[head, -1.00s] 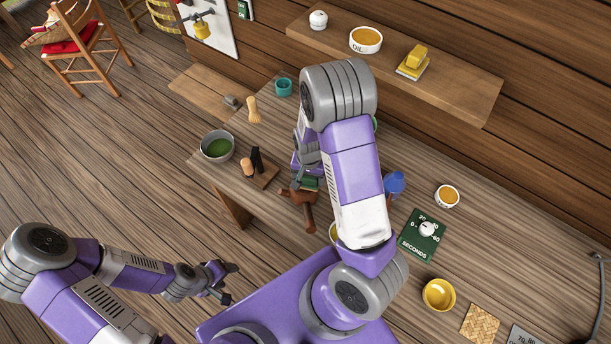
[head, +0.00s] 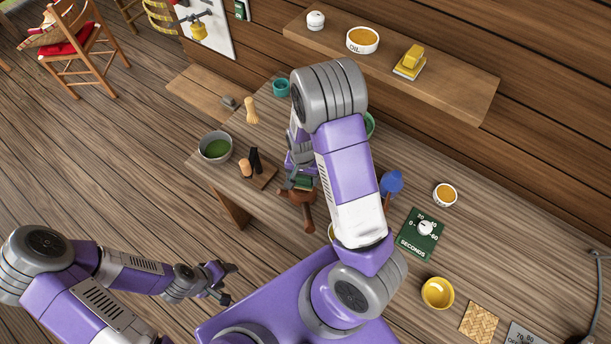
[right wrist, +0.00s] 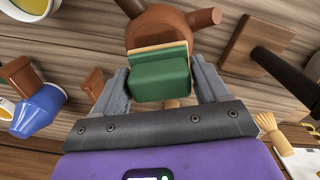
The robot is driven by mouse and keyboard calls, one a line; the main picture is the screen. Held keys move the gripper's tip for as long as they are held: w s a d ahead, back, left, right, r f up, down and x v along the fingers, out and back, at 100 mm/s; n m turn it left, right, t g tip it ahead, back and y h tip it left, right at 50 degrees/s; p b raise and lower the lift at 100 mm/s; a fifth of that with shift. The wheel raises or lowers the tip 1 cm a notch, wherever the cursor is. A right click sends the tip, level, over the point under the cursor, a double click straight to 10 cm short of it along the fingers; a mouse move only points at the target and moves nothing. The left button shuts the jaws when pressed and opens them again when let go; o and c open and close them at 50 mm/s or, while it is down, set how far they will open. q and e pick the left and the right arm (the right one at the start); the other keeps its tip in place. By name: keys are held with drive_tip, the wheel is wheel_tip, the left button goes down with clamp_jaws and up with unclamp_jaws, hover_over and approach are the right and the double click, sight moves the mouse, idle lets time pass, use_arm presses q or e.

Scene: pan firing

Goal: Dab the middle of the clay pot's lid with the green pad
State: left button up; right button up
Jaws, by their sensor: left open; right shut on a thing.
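The brown clay pot (head: 307,215) stands on the long wooden table, partly hidden by my right gripper and arm. It also shows in the right wrist view (right wrist: 158,27), with two stubs sticking out. My right gripper (head: 297,182) is shut on the green pad (right wrist: 160,78), a green block with a tan backing. The pad is over the pot and covers part of it. I cannot tell whether the pad touches the lid. My left gripper (head: 226,282) is open and empty, low at the left, away from the table.
A bowl of green liquid (head: 215,147) and a board with dark and tan pieces (head: 265,178) stand left of the pot. A blue item (head: 391,183), the seconds dial (head: 420,234) and a yellow bowl (head: 438,293) lie to the right. A shelf (head: 455,90) runs behind.

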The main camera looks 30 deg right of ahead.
drive_tip(key=shift+s+d, duration=0.1)
drive_tip(key=shift+d, duration=0.05)
drive_tip(key=shift+s+d+f, duration=0.1)
drive_tip(key=shift+s+d, duration=0.4)
drive_tip(key=shift+a, duration=0.1)
idle(0.3)
drive_tip(key=shift+w+a, duration=0.55)
drive_tip(key=shift+w, duration=0.1)
drive_tip(key=shift+r, duration=0.25)
drive_tip(key=shift+r+p, duration=0.6)
drive_tip(key=shift+p, duration=0.1)
